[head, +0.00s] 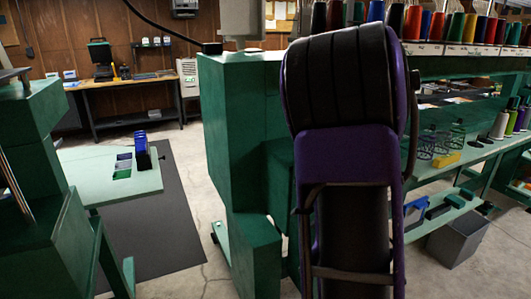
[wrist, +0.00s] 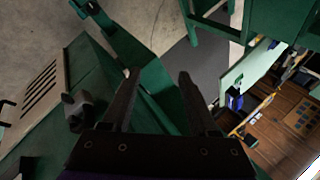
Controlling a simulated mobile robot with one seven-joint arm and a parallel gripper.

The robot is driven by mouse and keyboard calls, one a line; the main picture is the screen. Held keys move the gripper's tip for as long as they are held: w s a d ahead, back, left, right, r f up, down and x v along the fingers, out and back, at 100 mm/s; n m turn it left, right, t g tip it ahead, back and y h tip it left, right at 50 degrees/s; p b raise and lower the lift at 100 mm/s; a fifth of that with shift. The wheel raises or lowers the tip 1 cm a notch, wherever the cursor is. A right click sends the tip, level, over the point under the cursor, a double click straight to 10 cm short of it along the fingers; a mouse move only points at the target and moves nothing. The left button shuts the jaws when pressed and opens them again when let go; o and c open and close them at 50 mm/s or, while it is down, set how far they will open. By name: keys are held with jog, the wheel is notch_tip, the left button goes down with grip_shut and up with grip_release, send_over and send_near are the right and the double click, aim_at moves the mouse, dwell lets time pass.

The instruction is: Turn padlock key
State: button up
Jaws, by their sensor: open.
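My gripper (wrist: 159,78) shows in the wrist view with its two dark fingers apart and nothing between them. Behind the fingers are green machine parts (wrist: 150,85). A small grey rounded fitting (wrist: 75,110) sits on a green surface left of the fingers; I cannot tell what it is. I cannot make out a padlock or key in either view. In the head view my purple and black arm covers the middle, and my gripper is hidden.
A green machine (head: 240,130) stands left of my arm. A thread shelf (head: 455,48) with several spools is at right, above a grey bin (head: 458,238). A pale green table (head: 108,184) holds blue items (head: 141,152). A wooden desk (head: 125,81) stands at the back.

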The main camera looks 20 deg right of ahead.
jog(key=w+a+r+n+t+h, duration=0.1)
jog(key=w+a+r+n, duration=0.2)
jog(key=r, duration=0.4)
jog(key=w+a+r+n+h, duration=0.2)
jog(key=w+a+r+n, duration=0.2)
jog(key=w+r+n, duration=0.2)
jog(key=shift+a+r+t+p, duration=0.25)
jog(key=shift+r+t+p, duration=0.15)
jog(key=shift+r+p, duration=0.1)
jog(key=shift+w, duration=0.1)
